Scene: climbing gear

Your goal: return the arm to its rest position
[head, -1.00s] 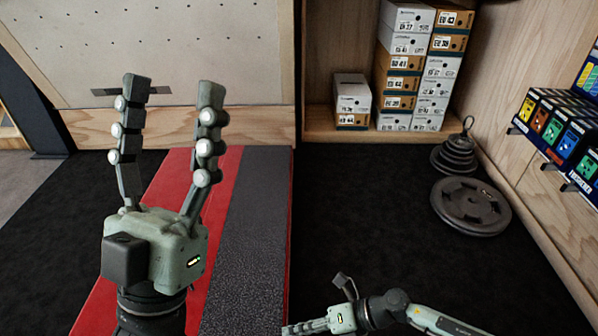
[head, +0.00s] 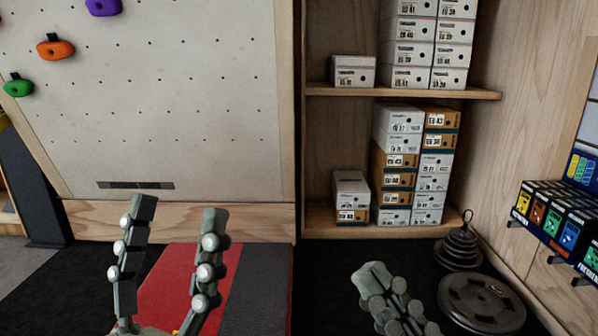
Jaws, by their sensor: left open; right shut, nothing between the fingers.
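My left gripper (head: 176,262) is at the lower left in the head view, pointing up. Its two fingers stand wide apart with nothing between them. Behind and below it lies a red and dark grey mat (head: 262,290). My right gripper (head: 388,292) is at the bottom, right of the middle, with its fingers together and nothing seen in them. It is over the dark floor, left of the weight plates (head: 482,302). The lower parts of both arms are out of the frame.
A climbing board (head: 200,110) with orange (head: 55,47), green (head: 18,86) and purple holds stands at the back left. A wooden shelf (head: 440,94) holds several shoe boxes (head: 397,160). Small coloured boxes (head: 545,217) sit on a rack at the right. A stack of smaller weights (head: 459,247) stands by the shelf.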

